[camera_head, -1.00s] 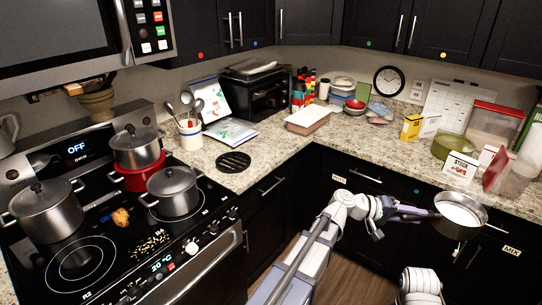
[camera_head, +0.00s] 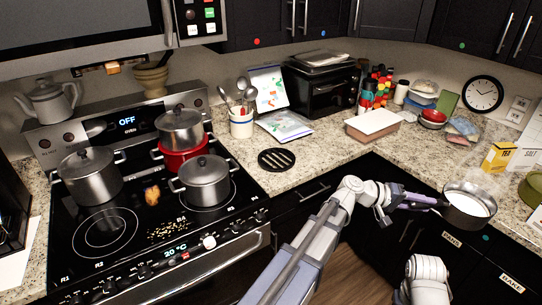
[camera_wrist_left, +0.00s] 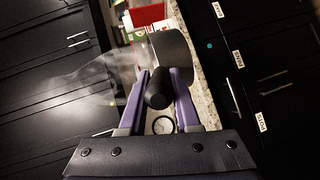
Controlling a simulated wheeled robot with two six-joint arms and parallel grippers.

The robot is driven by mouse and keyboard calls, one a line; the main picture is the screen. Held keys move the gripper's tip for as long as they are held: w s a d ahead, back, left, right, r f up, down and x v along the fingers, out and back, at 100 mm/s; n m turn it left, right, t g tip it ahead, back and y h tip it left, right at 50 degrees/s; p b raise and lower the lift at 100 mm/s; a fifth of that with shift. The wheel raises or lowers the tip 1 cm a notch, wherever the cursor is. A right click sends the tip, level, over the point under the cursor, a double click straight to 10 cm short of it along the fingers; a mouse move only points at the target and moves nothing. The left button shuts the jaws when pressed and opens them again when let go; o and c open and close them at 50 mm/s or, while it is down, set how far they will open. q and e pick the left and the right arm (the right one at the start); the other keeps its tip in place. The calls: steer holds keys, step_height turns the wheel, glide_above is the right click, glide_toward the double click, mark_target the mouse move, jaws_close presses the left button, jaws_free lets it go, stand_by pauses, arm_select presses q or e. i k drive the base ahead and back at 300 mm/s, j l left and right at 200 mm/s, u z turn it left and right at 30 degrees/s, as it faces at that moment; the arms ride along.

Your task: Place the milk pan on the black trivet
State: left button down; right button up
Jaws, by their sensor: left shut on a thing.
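The milk pan (camera_head: 463,216) is a dark metal pan with white milk inside and steam above it. It is held level in front of the right counter's edge, above the dark drawers. My left gripper (camera_head: 437,203) is shut on its handle. In the left wrist view, the purple fingers (camera_wrist_left: 160,82) close around the black handle (camera_wrist_left: 158,88), with the pan's dark side (camera_wrist_left: 174,50) beyond. The black trivet (camera_head: 276,159) is a round slotted disc lying bare on the counter, right of the stove and well left of the pan. My right gripper is out of view.
Several lidded pots, including one (camera_head: 203,183) at the stove's right, stand on the stove. A utensil crock (camera_head: 241,124) and an open book (camera_head: 285,126) are behind the trivet. A lidded box (camera_head: 372,126) sits to its right. Counter around the trivet is clear.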

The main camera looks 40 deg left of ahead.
mark_target(273, 168)
steer(key=i+l+u, duration=0.1)
steer(key=u, duration=0.35)
steer(key=i+l+u, duration=0.2)
steer(key=u, duration=0.25)
steer(key=i+l+u, duration=0.2)
steer(key=u, duration=0.25)
steer(key=i+l+u, duration=0.1)
steer(key=l+u, duration=0.2)
steer(key=u, duration=0.15)
steer(key=l+u, duration=0.25)
steer(key=u, duration=0.2)
steer(key=i+l, duration=0.05)
